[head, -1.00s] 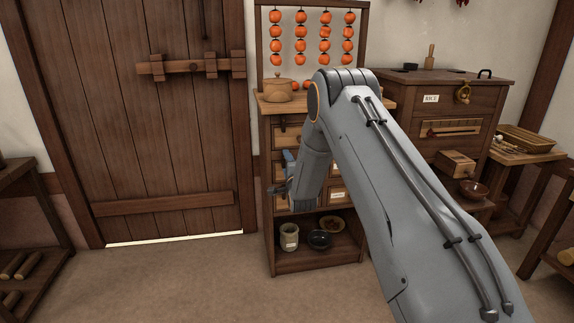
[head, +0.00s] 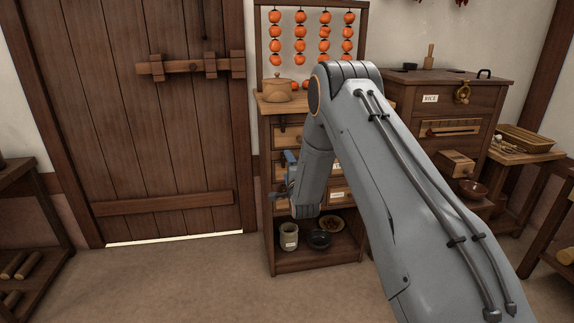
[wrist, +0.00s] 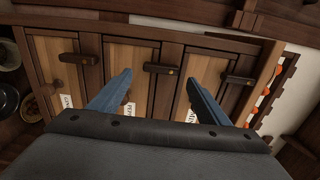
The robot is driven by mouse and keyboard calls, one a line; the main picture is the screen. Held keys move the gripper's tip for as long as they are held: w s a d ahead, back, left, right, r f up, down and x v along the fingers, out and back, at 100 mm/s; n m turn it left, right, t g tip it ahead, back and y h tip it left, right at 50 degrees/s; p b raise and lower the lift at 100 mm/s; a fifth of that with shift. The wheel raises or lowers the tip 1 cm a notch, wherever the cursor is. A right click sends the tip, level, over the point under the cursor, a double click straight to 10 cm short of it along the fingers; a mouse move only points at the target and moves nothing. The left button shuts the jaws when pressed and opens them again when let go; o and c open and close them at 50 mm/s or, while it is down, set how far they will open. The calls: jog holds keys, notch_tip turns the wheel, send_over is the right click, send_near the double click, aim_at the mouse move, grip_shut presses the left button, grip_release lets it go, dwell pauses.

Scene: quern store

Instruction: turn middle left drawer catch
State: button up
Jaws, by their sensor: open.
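The cabinet of small drawers (head: 262,185) stands behind my arm in the head view, which hides much of its front. In the wrist view the drawers appear turned sideways, each with a dark wooden bar catch. The middle left drawer (wrist: 131,62) has its catch (wrist: 160,68) lying along the picture's horizontal. My gripper (wrist: 160,75) is open, its two blue fingers either side of that catch in the picture. I cannot tell whether either finger touches it. My gripper (head: 291,175) also shows partly in the head view, at the cabinet's left drawers.
Neighbouring catches flank it in the wrist view: one left (wrist: 76,59), one right (wrist: 240,78). A jar (head: 289,236) and bowls stand on the cabinet's lower shelf. A lidded pot (head: 277,92) and hanging persimmons (head: 324,38) are above. The floor in front of the door is clear.

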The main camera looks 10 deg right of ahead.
jog(key=s, duration=0.4)
jog(key=shift+s, duration=0.4)
jog(key=shift+r, duration=0.1)
jog(key=s+a+r+n+g+y, duration=0.1)
jog(key=s+a+r+n+g, duration=0.3)
jog(key=s, duration=0.3)
jog(key=s+a+r+n+g, duration=0.3)
jog(key=s+a+n+g, duration=0.15)
jog(key=s, duration=0.35)
jog(key=s+r+n+g, duration=0.2)
jog(key=s+n+g, duration=0.35)
jog(key=s, duration=1.35)
jog(key=s+r+n+g, duration=0.35)
jog(key=s+n, duration=0.35)
jog(key=s, duration=1.3)
jog(key=d+r+m+h+p, duration=0.1)
jog(key=d+r+p, duration=0.6)
jog(key=p, duration=0.8)
jog(key=shift+w+d+m+p, duration=0.3)
jog(key=shift+d+m+p, duration=0.1)
jog(key=shift+d+m, duration=0.5)
